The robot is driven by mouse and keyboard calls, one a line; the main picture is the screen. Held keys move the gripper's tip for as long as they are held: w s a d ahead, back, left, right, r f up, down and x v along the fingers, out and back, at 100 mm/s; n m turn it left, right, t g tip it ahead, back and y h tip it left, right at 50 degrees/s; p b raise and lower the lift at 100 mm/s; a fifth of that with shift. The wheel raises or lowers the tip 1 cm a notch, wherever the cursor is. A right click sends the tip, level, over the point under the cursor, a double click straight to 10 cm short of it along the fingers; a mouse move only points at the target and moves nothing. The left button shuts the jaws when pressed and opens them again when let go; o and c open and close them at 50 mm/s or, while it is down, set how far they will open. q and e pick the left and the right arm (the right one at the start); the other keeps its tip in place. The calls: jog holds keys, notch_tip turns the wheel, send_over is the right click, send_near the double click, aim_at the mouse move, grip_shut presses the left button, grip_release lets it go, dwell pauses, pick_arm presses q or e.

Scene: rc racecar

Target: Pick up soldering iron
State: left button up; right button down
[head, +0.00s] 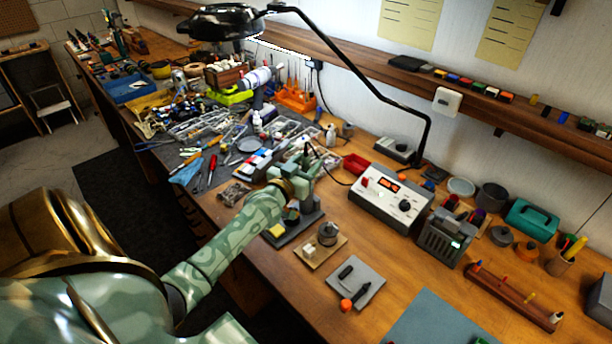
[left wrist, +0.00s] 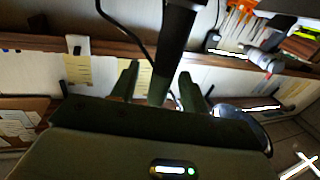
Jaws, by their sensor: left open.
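My left gripper (head: 308,165) is over the soldering stand (head: 300,230), which has a yellow sponge (head: 277,230). In the left wrist view its two fingers (left wrist: 158,82) are apart. A thick black handle, seemingly the soldering iron (left wrist: 180,40), comes down from the top edge and lines up with the gap between them. I cannot tell whether either finger touches it. In the head view the gripper and wrist hide most of the iron. A dark cable leads from there to the white soldering station (head: 388,198). My right gripper is not in view.
A black lamp arm (head: 365,72) arches over the bench. A small wooden board with a metal pot (head: 327,234) and a grey pad (head: 357,283) lie in front of the station. Tools and parts crowd the left side.

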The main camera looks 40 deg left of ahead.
pick_arm(q)
grip_shut()
jog(key=shift+r+p, duration=0.3)
jog(key=shift+r, duration=0.2)
notch_tip(320, 180, up, 17)
jog(key=p, duration=0.5)
jog(key=shift+p, duration=0.3)
